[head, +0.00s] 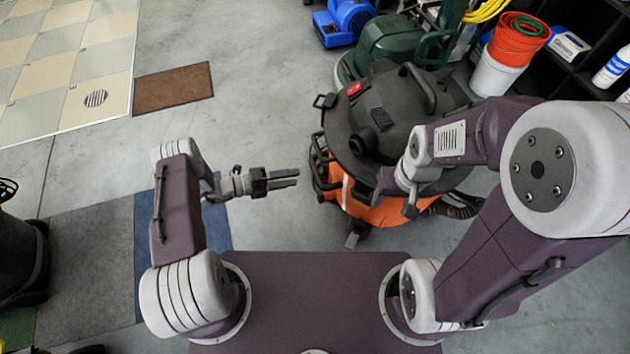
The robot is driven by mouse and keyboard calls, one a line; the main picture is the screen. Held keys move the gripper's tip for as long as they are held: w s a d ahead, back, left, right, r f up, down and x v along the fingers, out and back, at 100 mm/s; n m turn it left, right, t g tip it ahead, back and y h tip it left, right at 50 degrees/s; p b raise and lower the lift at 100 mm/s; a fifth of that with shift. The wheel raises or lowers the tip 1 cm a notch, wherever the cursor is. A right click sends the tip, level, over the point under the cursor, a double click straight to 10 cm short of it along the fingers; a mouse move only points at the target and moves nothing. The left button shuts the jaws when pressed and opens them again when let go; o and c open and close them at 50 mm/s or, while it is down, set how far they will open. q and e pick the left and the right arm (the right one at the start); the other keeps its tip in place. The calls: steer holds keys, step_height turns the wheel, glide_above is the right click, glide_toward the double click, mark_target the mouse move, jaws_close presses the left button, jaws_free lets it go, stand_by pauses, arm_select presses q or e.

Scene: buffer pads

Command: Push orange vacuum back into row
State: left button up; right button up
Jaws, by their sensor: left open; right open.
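The orange vacuum (374,209) stands on the floor in front of me, right of centre, with a large black lid and motor head (380,115) above its orange drum. A dark hose (457,207) shows at its lower right. My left gripper (297,178) is open and empty, just left of the vacuum and pointing at its side, with a small gap apparent. My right gripper (395,205) is open and lies over the near side of the vacuum. I cannot tell whether it touches the drum. My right arm hides part of the vacuum's right side.
A green machine (400,42) stands right behind the vacuum, with a blue blower (343,20) beyond it. Orange and white buckets (497,75) and a dark shelf (585,75) stand at the right. Floor left of the vacuum is clear, up to a brown mat (172,88).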

mark_target(316, 174)
arm_select(q)
steer(key=b+x, duration=0.3)
steer(key=x, duration=0.6)
steer(key=shift+r+b, duration=0.15)
steer(key=shift+b, duration=0.25)
jaws_close()
stand_by(0.8)
